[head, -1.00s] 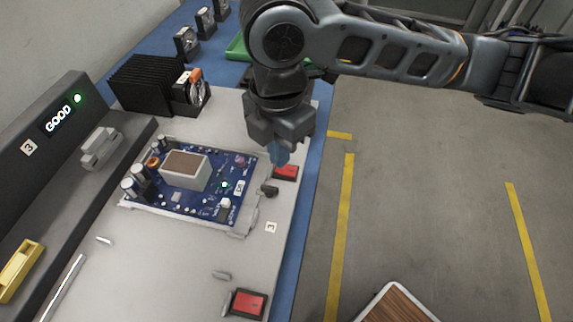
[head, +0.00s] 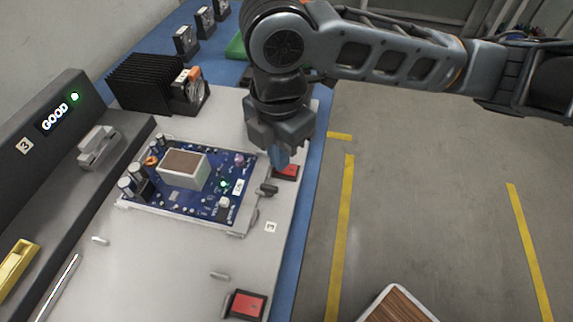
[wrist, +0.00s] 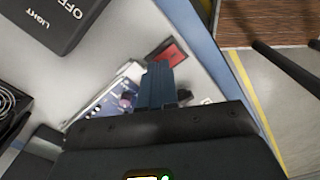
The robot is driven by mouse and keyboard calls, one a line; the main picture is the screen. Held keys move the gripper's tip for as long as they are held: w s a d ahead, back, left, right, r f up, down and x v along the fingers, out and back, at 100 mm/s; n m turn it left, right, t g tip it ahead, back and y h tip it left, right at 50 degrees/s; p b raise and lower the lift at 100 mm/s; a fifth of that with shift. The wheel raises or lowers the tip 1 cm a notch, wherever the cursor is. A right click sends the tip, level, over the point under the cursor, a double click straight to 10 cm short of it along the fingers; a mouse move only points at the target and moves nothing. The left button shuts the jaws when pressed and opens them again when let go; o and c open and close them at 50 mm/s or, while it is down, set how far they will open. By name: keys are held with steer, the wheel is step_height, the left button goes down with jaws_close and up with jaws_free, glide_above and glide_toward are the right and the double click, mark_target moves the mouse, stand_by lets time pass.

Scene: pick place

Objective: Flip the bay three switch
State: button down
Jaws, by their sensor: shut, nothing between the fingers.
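A bay label "3" (head: 271,227) lies on the grey bench, and a "3" tag (head: 25,146) marks the panel at left, whose display reads GOOD (head: 55,118) with a green light. A small black lever (head: 268,189) sits at the right edge of the blue circuit board (head: 185,210). A red switch (head: 288,172) lies just beyond it, partly behind my gripper (head: 279,158). My gripper is shut and empty, its blue fingertips pointing down above that switch; contact cannot be told. The wrist view shows the fingertips (wrist: 158,66) beside the red switch (wrist: 169,52).
A second red switch (head: 248,304) is at the bench's near right. A black finned heatsink (head: 150,83) and a fan unit (head: 190,90) stand behind the board. A yellow handle (head: 17,266) is at left. A box marked OFF and LIGHT (wrist: 60,20) shows in the wrist view.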

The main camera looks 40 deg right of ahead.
steer(key=shift+f, duration=0.25)
steer(key=shift+r+p, duration=2.85)
steer(key=shift+r, duration=0.7)
